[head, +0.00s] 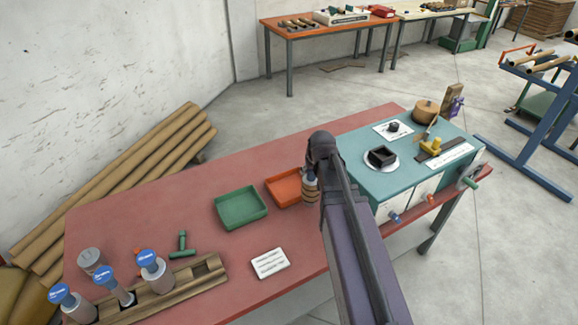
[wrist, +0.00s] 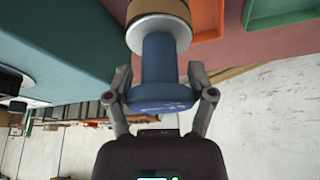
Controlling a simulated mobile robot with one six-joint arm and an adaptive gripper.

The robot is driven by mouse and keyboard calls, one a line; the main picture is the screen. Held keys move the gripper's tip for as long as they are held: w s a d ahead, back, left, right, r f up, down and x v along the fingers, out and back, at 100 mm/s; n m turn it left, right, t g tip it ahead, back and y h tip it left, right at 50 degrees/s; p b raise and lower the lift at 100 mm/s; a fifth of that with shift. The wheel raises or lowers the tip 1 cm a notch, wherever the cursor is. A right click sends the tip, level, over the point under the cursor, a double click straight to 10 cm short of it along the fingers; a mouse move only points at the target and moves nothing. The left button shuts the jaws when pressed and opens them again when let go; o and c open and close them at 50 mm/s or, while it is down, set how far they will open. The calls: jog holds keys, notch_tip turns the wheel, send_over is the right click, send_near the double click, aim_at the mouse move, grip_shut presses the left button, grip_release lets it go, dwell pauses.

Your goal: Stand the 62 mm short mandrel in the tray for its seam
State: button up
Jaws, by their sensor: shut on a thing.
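My gripper (wrist: 165,97) is shut on the blue handle of a mandrel (wrist: 158,60). Beyond the handle the mandrel has a silver collar and a brown wound part, cut off by the frame edge. In the head view the mandrel (head: 311,190) shows just left of my arm, beside the orange tray (head: 280,187); my arm hides the fingers. I cannot tell whether its lower end touches the bench. The green tray (head: 241,224) lies left of the orange one and looks empty. Both trays also show in the wrist view, orange (wrist: 207,22) and green (wrist: 275,20).
A wooden rack (head: 212,282) at the front left holds several blue-topped mandrels. A green T-handled tool (head: 182,243) and a white card (head: 270,263) lie on the red bench (head: 130,215). The teal winder table (head: 350,150) with black fixture stands right of my arm.

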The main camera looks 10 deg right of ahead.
jog(key=w+a+f+b, duration=0.1)
jog(key=w+a, duration=0.3)
jog(key=w, duration=0.7)
jog(key=shift+w+a, duration=0.15)
jog(key=shift+w, duration=0.05)
jog(key=shift+f, duration=0.1)
jog(key=shift+a+b+x, duration=0.15)
jog(key=shift+b+x, duration=0.8)
jog(key=shift+a+b+x, duration=0.1)
jog(key=shift+b+x, duration=0.8)
jog(key=shift+x, duration=0.05)
jog(key=shift+s+f, duration=0.15)
jog(key=shift+f, duration=0.05)
jog(key=o, duration=1.3)
jog(key=shift+c, duration=0.2)
jog(key=shift+r, duration=0.2)
